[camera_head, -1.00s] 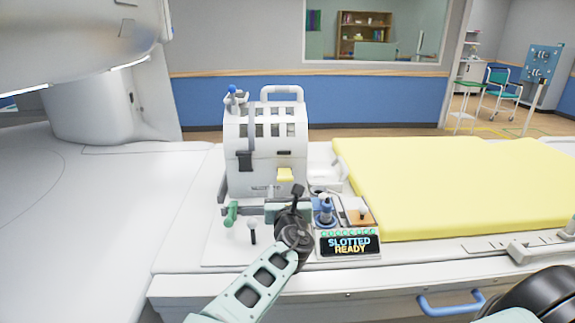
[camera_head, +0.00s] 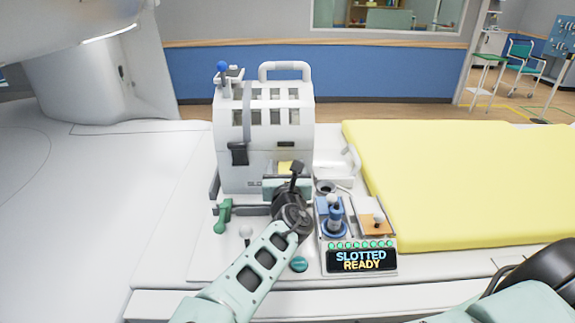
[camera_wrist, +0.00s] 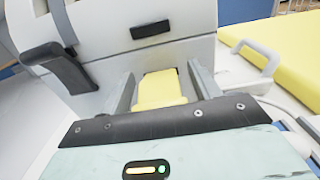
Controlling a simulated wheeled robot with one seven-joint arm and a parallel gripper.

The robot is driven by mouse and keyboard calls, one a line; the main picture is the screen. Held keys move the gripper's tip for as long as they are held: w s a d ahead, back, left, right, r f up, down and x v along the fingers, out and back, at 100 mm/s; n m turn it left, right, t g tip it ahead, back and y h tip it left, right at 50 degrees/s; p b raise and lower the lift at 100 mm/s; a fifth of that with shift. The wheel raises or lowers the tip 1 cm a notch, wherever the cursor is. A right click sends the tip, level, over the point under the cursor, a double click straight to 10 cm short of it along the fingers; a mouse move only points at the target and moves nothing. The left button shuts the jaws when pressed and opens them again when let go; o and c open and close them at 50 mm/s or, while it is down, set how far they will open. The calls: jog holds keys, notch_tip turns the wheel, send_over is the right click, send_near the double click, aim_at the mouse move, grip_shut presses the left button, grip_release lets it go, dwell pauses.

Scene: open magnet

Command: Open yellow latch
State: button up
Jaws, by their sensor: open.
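The yellow latch (camera_head: 285,167) is a small block low on the front of the white slotted housing (camera_head: 265,135). In the head view its lower part is hidden behind my gripper (camera_head: 286,183). In the wrist view the yellow latch (camera_wrist: 160,90) shows between the two grey fingers of my gripper (camera_wrist: 163,82), one on each side. The fingers are open, with visible gaps on both sides of the latch. I cannot tell how far their tips reach along it.
A black handle (camera_head: 239,153) hangs on the housing's left front. A green handle (camera_head: 222,216) stands at lower left. A blue-and-white knob (camera_head: 335,217) and a display (camera_head: 362,261) reading "SLOTTED READY" are at right. The yellow pad (camera_head: 460,180) lies further right.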

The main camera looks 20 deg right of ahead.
jog(key=c, duration=1.3)
jog(key=f+b, duration=0.1)
jog(key=b, duration=0.3)
jog(key=shift+t, duration=0.4)
jog(key=b, duration=0.3)
jog(key=shift+f+t+h, duration=0.15)
jog(key=shift+t+h, duration=0.15)
jog(key=shift+t, duration=0.1)
jog(key=shift+d+f+t+b, duration=0.1)
jog(key=shift+t+b, duration=0.2)
jog(key=shift+b, duration=0.95)
jog(key=shift+t+b, duration=0.4)
jog(key=shift+b, duration=0.75)
jog(key=shift+r, duration=0.3)
